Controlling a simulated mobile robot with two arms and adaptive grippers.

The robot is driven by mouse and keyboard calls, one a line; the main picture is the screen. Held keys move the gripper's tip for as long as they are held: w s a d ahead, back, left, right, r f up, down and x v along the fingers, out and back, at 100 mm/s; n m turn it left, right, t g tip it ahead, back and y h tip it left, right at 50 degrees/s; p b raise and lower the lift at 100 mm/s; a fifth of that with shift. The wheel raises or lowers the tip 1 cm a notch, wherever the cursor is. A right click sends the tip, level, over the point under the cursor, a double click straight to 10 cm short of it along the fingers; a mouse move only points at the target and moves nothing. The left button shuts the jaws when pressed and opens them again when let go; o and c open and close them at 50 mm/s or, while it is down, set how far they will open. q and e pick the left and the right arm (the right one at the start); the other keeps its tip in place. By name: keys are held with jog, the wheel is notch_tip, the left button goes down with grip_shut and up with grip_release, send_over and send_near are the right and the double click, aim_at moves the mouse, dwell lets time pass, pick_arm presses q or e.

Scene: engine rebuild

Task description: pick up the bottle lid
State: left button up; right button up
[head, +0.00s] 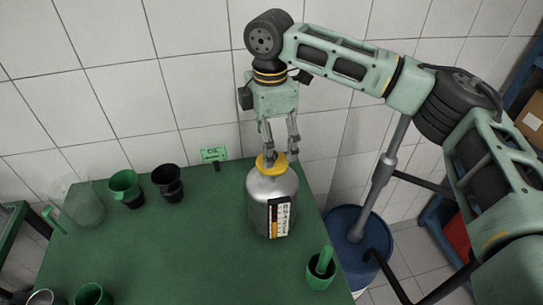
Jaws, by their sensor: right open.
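A metal bottle (262,205) with a dark label stands upright on the green table near its right side. Its yellow lid (271,169) sits on top of the bottle. My right gripper (280,151) points down from above, with its two fingers at the lid, one reaching its left side and the other just above its right side. The fingers are apart; I cannot tell whether they touch the lid. My left gripper is not in the head view.
The green table (200,250) has clear room left of the bottle. A green cup (124,186), a black cup (168,181) and a clear container (82,203) stand at the left. A green cup with a pestle-like piece (321,268) stands front right. A blue barrel (350,262) is beyond the right edge.

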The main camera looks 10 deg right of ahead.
jog(key=shift+s+d+f+p, duration=0.15)
jog(key=shift+d+f+p, duration=0.05)
jog(key=shift+f+p, duration=0.3)
jog(key=shift+s+d+f+p, duration=0.15)
jog(key=shift+f+p, duration=0.2)
jog(key=shift+f, duration=0.15)
jog(key=shift+w+f, duration=0.15)
jog(key=shift+f, duration=0.7)
jog(key=shift+w+f+p, duration=0.25)
jog(key=shift+f+p, duration=0.05)
jog(key=shift+f, duration=0.5)
jog(key=shift+s, duration=0.1)
jog(key=shift+c, duration=0.5)
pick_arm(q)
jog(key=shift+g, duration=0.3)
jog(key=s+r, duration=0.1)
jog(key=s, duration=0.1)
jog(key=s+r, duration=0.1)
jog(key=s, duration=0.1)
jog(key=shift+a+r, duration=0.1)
pick_arm(e)
jog(key=c, duration=0.9)
